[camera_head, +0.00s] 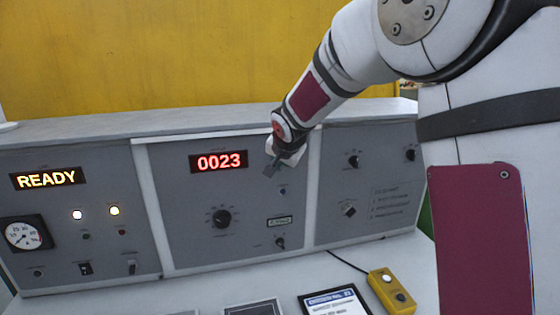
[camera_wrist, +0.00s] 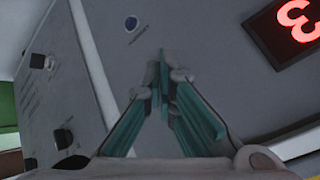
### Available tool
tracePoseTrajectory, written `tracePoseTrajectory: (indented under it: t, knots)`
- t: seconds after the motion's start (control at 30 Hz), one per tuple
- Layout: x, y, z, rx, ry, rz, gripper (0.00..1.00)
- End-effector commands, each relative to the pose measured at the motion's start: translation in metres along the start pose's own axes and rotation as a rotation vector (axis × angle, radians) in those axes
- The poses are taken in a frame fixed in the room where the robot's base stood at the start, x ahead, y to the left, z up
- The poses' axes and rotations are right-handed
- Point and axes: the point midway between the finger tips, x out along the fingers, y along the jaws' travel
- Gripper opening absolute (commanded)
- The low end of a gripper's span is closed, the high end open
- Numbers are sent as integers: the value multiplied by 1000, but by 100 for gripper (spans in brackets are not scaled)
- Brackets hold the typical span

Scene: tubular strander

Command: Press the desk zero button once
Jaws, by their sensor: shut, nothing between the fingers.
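A small round dark-blue button (camera_head: 282,191) sits on the grey middle panel, right of and below the red counter display (camera_head: 219,162), which reads 0023. In the wrist view the button (camera_wrist: 131,23) shows with a small label beside it, too small to read; I cannot tell for sure that it is the zero button. My gripper (camera_head: 269,171) is shut and empty, in front of the panel just above and left of the button in the head view. In the wrist view its teal fingertips (camera_wrist: 161,70) are together, apart from the button in the picture. Contact with the panel cannot be told.
A large black knob (camera_head: 221,218) and a small switch (camera_head: 280,243) are lower on the middle panel. The left panel has a READY display (camera_head: 46,179) and a gauge (camera_head: 24,234). A yellow pendant (camera_head: 391,291) and a framed card (camera_head: 335,302) lie on the desk.

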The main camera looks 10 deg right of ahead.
Motion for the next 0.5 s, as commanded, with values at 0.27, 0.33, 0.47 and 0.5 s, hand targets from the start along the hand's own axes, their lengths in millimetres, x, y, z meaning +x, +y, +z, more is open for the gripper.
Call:
tracePoseTrajectory:
  t: [0.27, 0.33, 0.47, 0.5]
  knots:
    - [2, -1, -1, 1, 0, 0, 0]
    - [3, -1, -1, 1, 0, 1, 0]
    - [4, -2, -2, 0, 0, 1, 0]
    - [4, -2, -2, 0, 0, 1, 0]
